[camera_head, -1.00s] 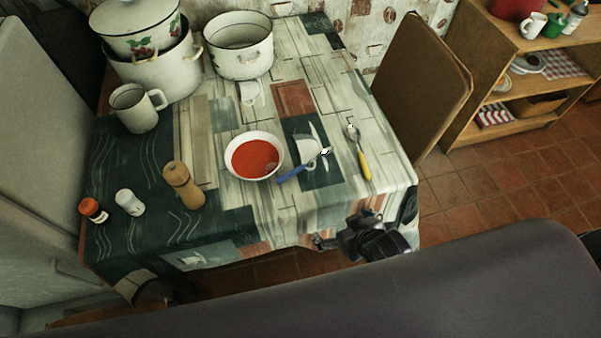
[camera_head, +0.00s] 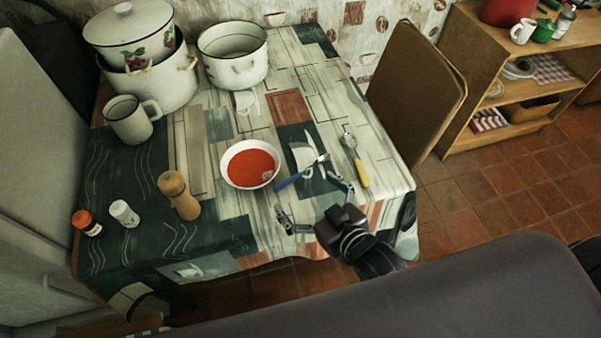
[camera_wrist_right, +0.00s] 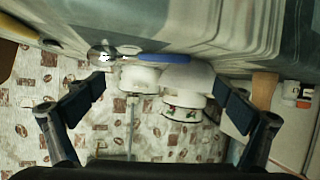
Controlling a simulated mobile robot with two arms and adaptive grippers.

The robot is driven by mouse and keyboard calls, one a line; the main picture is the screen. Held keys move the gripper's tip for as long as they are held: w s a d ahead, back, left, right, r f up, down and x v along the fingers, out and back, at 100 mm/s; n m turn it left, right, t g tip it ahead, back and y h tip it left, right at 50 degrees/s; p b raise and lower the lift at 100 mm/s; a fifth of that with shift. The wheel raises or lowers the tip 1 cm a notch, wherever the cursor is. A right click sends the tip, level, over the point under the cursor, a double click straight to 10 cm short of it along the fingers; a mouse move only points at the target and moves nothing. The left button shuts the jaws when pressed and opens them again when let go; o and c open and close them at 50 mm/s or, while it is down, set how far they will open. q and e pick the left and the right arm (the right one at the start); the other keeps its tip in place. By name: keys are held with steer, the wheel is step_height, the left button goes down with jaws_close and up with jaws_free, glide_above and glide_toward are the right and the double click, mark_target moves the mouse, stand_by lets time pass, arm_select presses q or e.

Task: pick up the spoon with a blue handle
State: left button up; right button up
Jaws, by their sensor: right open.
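The spoon with a blue handle (camera_head: 290,182) lies on the patterned tablecloth, just right of a white bowl of red soup (camera_head: 251,164). Its metal end points up and right. My right gripper (camera_head: 314,203) is open and empty, on the near side of the spoon, with its fingers spread wide. In the right wrist view the blue handle (camera_wrist_right: 155,60) shows beyond and between the two open fingers (camera_wrist_right: 161,97), apart from them. My left gripper is not in view.
A spoon with a yellow handle (camera_head: 360,173) lies to the right. A wooden pepper mill (camera_head: 178,194), white shaker (camera_head: 124,213), orange-capped jar (camera_head: 86,223), enamel mug (camera_head: 133,122) and pots (camera_head: 232,55) stand left and back. A chair (camera_head: 415,100) is at the table's right side.

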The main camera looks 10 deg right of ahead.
mark_target(291, 179)
steer(key=x, duration=0.6)
steer(key=shift+w+f, duration=0.3)
steer(key=shift+f, duration=0.1)
steer(key=shift+c, duration=0.2)
steer(key=c, duration=1.6)
steer(key=shift+o, duration=0.2)
steer(key=shift+r, duration=0.2)
